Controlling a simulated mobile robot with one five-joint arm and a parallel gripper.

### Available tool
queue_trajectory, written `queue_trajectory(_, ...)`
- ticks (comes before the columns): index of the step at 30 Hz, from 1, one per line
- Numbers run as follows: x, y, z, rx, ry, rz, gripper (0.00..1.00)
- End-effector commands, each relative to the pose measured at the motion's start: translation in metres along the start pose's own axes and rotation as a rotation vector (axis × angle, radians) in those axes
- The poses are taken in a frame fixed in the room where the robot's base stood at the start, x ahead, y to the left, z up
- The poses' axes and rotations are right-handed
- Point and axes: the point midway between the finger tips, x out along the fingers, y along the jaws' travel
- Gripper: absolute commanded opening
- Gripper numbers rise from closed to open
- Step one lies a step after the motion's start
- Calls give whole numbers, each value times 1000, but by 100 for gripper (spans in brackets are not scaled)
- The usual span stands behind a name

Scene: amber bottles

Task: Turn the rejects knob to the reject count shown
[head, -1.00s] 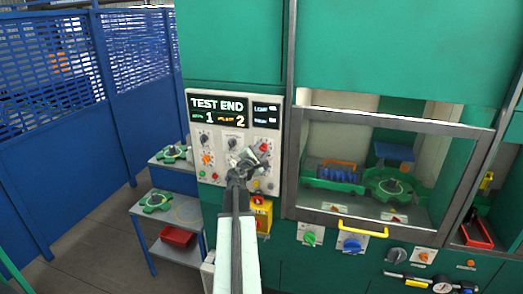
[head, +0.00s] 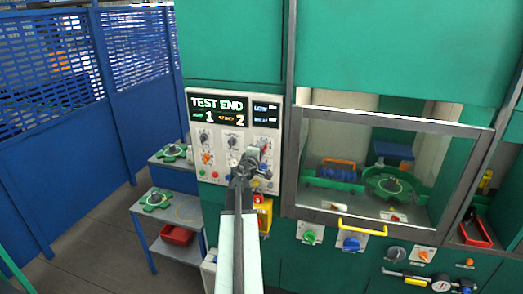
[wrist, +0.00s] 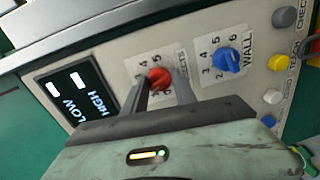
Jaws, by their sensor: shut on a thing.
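My gripper (wrist: 160,100) is shut on the red rejects knob (wrist: 160,76) in the wrist view, with a finger on either side of it. Its plate's lettering is partly covered, with "ECTS" legible and digits such as 4 and 5 showing. The knob's pointer cannot be made out. The panel's display (head: 218,108) reads "TEST END", with a green-labelled 1 and an orange-labelled 2; the small labels are blurred.
A blue "WALL" knob (wrist: 228,60) sits close beside the red one. Several buttons, including a yellow one (wrist: 272,96), lie further right. A small HIGH/LOW screen (wrist: 75,97) is at left. A glazed guard with a yellow handle (head: 349,226) is right of the panel.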

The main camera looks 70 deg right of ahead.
Motion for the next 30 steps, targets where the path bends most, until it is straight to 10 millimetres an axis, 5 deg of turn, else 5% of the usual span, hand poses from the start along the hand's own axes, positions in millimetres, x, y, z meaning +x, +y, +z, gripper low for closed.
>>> queue_trajectory(17, 0, 0, 0, 33, 1, -1, 0)
queue_trajectory(18, 0, 0, 0, 33, 1, -1, 39)
queue_trajectory(20, 0, 0, 0, 33, 1, -1, 53)
queue_trajectory(30, -2, 0, 0, 32, 2, -1, 53)
